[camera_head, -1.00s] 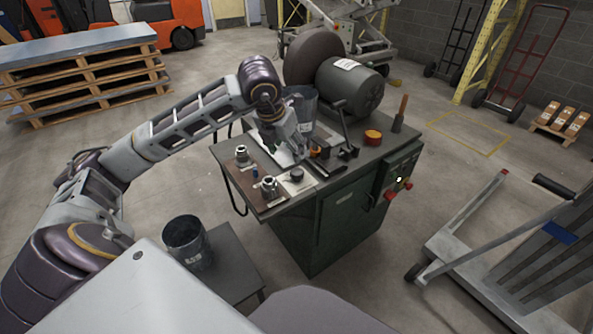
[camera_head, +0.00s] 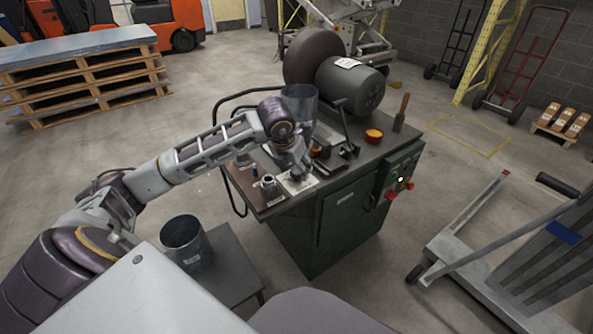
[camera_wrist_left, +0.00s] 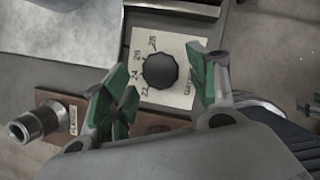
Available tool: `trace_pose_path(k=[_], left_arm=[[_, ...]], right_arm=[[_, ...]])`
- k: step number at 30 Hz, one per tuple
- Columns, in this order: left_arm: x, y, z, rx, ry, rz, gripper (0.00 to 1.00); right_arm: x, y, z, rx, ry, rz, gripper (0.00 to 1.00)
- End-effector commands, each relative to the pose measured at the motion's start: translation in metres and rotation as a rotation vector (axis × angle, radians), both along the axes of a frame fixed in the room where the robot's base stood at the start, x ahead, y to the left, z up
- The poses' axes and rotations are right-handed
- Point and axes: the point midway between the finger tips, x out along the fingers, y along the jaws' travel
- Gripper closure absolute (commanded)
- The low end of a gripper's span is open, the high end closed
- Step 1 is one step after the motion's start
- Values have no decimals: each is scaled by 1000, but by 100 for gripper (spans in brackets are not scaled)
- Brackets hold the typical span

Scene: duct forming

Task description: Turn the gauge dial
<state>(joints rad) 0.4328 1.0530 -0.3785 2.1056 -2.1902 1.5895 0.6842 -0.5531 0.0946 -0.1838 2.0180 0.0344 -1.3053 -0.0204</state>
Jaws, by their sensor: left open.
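The gauge dial (camera_wrist_left: 160,71) is a black knurled knob on a cream plate (camera_wrist_left: 184,97) with printed numbers, seen from above in the left wrist view. The plate also shows on the machine top in the head view (camera_head: 301,186), where my gripper hides the knob. My left gripper (camera_wrist_left: 162,92) is open, with its green-padded fingers to the left and right of the dial. The fingers look apart from the knob; their height above the plate is hard to tell. In the head view my left gripper (camera_head: 296,172) is over the plate. My right gripper is not in view.
A metal fitting (camera_wrist_left: 38,122) stands on the brown board beside the plate, left of my fingers. The green machine (camera_head: 345,225) carries a large motor (camera_head: 350,88) and a metal cylinder (camera_head: 299,103) behind my gripper. Another cylinder (camera_head: 187,243) stands on a side table.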

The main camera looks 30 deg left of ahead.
Motion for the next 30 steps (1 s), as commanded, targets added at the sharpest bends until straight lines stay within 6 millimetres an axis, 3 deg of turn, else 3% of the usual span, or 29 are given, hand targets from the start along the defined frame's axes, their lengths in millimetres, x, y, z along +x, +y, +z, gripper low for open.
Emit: trace_pose_path(k=[6,17,27,30], left_arm=[[6,0,-14,0,0,1,41],[7,0,-16,0,-1,0,41],[7,0,-16,0,-1,0,85],[7,0,-16,0,-1,-1,85]], right_arm=[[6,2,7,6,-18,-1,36],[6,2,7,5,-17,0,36],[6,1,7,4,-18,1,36],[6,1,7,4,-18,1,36]])
